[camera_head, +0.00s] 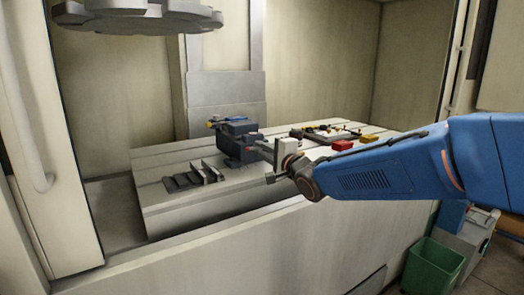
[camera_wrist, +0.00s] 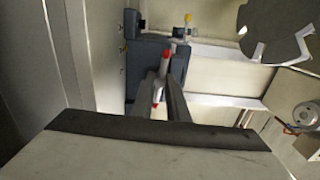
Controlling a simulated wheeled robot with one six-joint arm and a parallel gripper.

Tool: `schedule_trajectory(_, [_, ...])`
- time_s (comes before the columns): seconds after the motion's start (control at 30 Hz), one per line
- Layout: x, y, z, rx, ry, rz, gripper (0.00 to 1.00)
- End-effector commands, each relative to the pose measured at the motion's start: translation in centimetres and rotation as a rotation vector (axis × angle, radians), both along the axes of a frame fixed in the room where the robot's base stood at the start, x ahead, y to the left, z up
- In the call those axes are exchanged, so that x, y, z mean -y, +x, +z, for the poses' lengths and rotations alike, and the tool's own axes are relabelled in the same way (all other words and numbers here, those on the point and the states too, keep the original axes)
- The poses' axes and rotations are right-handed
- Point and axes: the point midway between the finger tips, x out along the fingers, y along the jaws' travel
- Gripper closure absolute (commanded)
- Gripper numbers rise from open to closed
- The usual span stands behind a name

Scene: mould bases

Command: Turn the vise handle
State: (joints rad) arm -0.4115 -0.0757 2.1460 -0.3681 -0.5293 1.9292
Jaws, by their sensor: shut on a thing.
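The dark blue-grey vise (camera_head: 238,140) stands on the slotted machine table (camera_head: 160,205) in the head view. In the wrist view its body (camera_wrist: 142,72) lies ahead of the fingers. The vise handle (camera_wrist: 163,68), a pale bar with red ends, is between the two dark fingers of my gripper (camera_wrist: 168,85). The fingers are shut on it. In the head view my gripper (camera_head: 262,146) reaches in from the right to the vise. The handle is too small and covered to make out there.
Stepped dark blocks (camera_head: 195,176) lie on the table in front of the vise. A tray with small parts (camera_head: 325,132) and red and yellow blocks stand to the right. A grey disc-shaped part (camera_head: 140,15) hangs above. A green bin (camera_head: 432,266) is on the floor.

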Motion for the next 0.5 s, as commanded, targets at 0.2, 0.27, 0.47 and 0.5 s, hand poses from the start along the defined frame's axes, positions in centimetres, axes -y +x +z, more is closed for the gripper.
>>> schedule_trajectory(0.2, [0.06,0.04,-0.19,-0.004,-0.001,-0.002,1.00])
schedule_trajectory(0.27, [0.06,0.04,-0.19,-0.004,-0.001,-0.002,1.00])
schedule_trajectory(0.47, [0.05,0.04,-0.15,-0.003,-0.002,-0.001,0.68])
schedule_trajectory(0.5, [0.05,0.03,-0.13,-0.002,-0.001,-0.001,0.68])
